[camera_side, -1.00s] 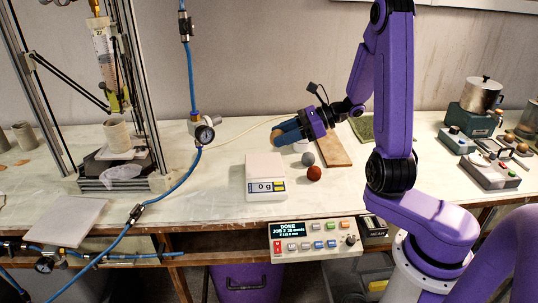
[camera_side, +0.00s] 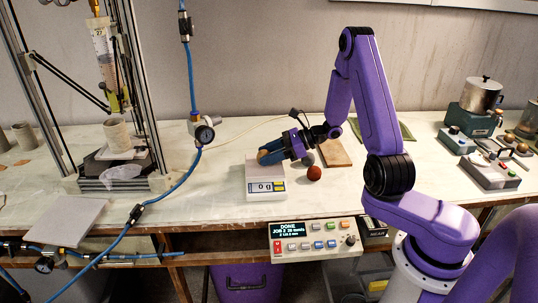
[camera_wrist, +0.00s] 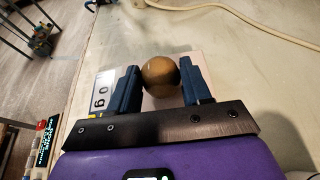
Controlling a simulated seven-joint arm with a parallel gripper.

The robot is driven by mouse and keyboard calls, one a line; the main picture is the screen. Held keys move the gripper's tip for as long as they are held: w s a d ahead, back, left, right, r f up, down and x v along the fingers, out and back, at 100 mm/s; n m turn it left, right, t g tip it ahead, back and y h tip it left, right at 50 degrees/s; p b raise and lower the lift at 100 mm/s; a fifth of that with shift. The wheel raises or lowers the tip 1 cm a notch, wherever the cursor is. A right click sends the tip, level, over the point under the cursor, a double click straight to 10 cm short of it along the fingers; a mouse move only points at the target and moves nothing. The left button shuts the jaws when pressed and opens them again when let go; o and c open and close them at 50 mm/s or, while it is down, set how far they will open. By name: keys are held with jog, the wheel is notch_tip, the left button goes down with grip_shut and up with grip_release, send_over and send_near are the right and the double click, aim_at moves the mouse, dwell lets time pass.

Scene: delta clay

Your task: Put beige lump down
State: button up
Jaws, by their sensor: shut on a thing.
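The beige lump (camera_wrist: 161,75) is a round tan ball between the two blue fingers of my gripper (camera_wrist: 160,88), which is shut on it. In the side view my gripper (camera_side: 266,156) is over the far part of the white scale (camera_side: 262,186), and only a bit of the lump (camera_side: 262,154) shows at the fingertips. The scale's display reads 0 g. The scale's pale plate also shows beneath the lump in the wrist view (camera_wrist: 152,103).
A red-brown ball (camera_side: 314,173) lies right of the scale, with a grey ball (camera_side: 308,159) behind it, partly hidden by my gripper. A wooden board (camera_side: 334,153) lies farther back.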

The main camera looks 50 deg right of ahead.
jog(key=shift+f, duration=0.25)
jog(key=o, duration=1.1)
